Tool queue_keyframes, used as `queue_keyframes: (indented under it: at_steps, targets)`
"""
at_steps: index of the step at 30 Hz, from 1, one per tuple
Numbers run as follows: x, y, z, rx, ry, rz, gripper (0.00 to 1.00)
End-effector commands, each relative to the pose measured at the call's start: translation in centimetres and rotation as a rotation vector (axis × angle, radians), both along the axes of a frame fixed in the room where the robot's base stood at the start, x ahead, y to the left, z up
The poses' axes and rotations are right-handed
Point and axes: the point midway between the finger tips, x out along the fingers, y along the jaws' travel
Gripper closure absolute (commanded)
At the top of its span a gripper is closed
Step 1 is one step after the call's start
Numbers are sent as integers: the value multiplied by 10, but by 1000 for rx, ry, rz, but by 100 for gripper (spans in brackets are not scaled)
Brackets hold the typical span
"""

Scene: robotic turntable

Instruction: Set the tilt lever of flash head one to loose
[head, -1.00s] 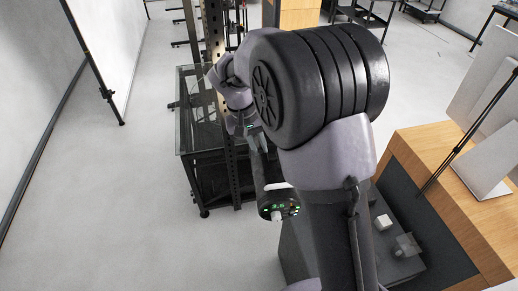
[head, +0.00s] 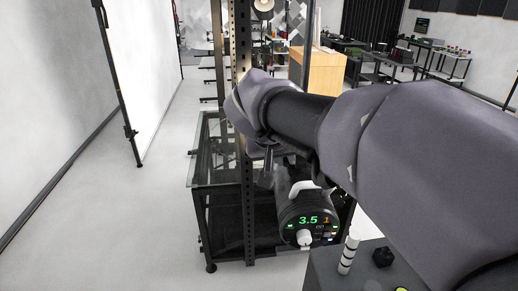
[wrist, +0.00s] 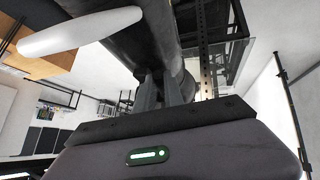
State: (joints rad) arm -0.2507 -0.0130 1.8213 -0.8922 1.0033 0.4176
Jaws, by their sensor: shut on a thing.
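Flash head one (head: 308,222) is a dark cylinder with a lit rear panel reading 3.5 and an orange 1. A white handle-like piece (head: 304,189) sits on its top, and a white knob on its panel. In the wrist view its dark body (wrist: 150,35) fills the top middle, with the white piece (wrist: 80,30) at upper left. My gripper (head: 268,165) is at the head's far left side. In the wrist view its fingers (wrist: 165,92) are close together against the underside, shut on a small dark part, apparently the tilt lever, mostly hidden by the fingers.
A perforated black post (head: 246,150) stands just left of the flash head. A glass-topped black table (head: 212,165) is behind it. A dark box with knobs (head: 345,275) is at lower right. Open floor lies to the left.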

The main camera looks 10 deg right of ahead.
Motion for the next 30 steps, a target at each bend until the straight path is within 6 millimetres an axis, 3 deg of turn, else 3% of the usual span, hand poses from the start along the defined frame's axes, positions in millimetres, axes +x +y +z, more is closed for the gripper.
queue_keyframes:
  at_steps: [17,18,20,30]
  targets:
    - [0,0,-2,-3,-27,-1,100]
    - [0,0,-2,-3,-27,-1,79]
    - [0,0,-2,-3,-27,-1,68]
    - [-1,1,0,-3,-28,0,65]
